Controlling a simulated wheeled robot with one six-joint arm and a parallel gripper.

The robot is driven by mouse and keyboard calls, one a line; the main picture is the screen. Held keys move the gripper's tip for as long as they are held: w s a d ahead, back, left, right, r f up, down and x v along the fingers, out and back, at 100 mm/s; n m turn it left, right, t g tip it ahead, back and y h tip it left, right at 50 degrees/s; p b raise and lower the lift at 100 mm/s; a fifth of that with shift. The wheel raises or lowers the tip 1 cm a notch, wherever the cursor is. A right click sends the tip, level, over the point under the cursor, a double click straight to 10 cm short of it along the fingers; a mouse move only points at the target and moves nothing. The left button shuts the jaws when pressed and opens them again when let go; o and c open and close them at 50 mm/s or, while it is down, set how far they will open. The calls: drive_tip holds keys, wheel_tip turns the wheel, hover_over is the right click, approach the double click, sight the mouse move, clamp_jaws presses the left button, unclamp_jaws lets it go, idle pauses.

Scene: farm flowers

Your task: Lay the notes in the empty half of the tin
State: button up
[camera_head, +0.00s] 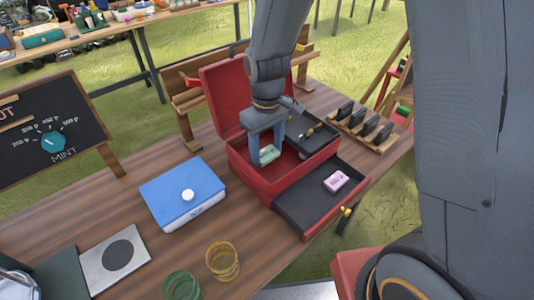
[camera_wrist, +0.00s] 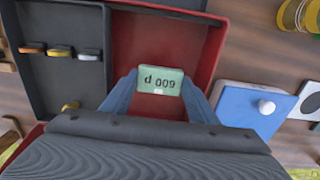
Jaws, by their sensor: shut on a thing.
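The red cash tin (camera_head: 262,185) stands open on the wooden table, its lid raised at the back. My gripper (camera_head: 267,154) points down into the tin's bare red half. It is shut on green notes (camera_head: 268,157), also seen flat between the blue fingers in the wrist view (camera_wrist: 160,80), marked "600 p". The notes are within the walls of that half; I cannot tell whether they touch its floor. The tin's other half holds a dark tray (camera_head: 312,145) with several coins (camera_wrist: 60,52). Pink notes (camera_head: 335,181) lie in the pulled-out drawer (camera_head: 305,205).
A blue-lidded box (camera_head: 183,190) with a white knob stands left of the tin. A wooden rack (camera_head: 365,130) with dark items stands at right. Yellow (camera_head: 223,262) and green (camera_head: 181,285) glasses stand in front. A chalkboard (camera_head: 50,125) is at far left.

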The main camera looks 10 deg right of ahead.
sight(267, 154)
drive_tip(key=shift+f, duration=1.25)
drive_tip(key=shift+f, duration=0.1)
drive_tip(key=o, duration=1)
drive_tip(key=shift+o, duration=0.2)
wheel_tip(267, 154, up, 12)
drive_tip(key=b, duration=0.2)
drive_tip(key=s+d+f+m, duration=0.1)
drive_tip(key=s+d+m, duration=0.2)
drive_tip(key=d, duration=0.4)
drive_tip(key=s+d+f+m+t, duration=0.1)
drive_tip(key=s+d+f+m, duration=0.1)
drive_tip(key=s+d, duration=0.4)
drive_tip(key=shift+d+f+m, duration=0.2)
drive_tip(key=shift+d+m, duration=0.15)
drive_tip(key=shift+m, duration=0.55)
